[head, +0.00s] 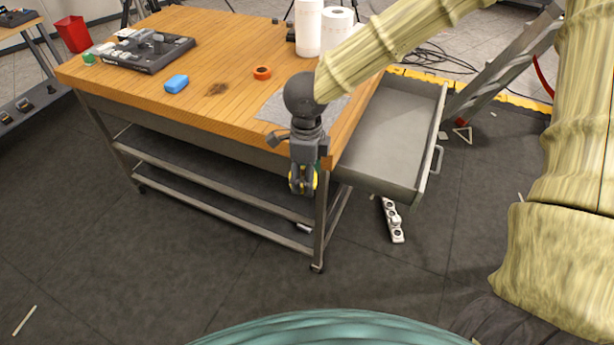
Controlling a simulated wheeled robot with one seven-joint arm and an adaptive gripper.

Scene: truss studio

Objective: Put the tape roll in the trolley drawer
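An orange tape roll (262,73) lies flat on the wooden top of the trolley (215,40), near the middle. The trolley drawer (388,140) is pulled out on the right side; its grey inside looks empty. My gripper (302,187) points down in front of the trolley's near right corner, left of the drawer and below the top's edge. Yellow shows between and beside its fingers; I cannot tell whether this is a held thing or part of the gripper. The finger opening is too small to judge.
A power strip (392,220) lies on the floor below the drawer.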

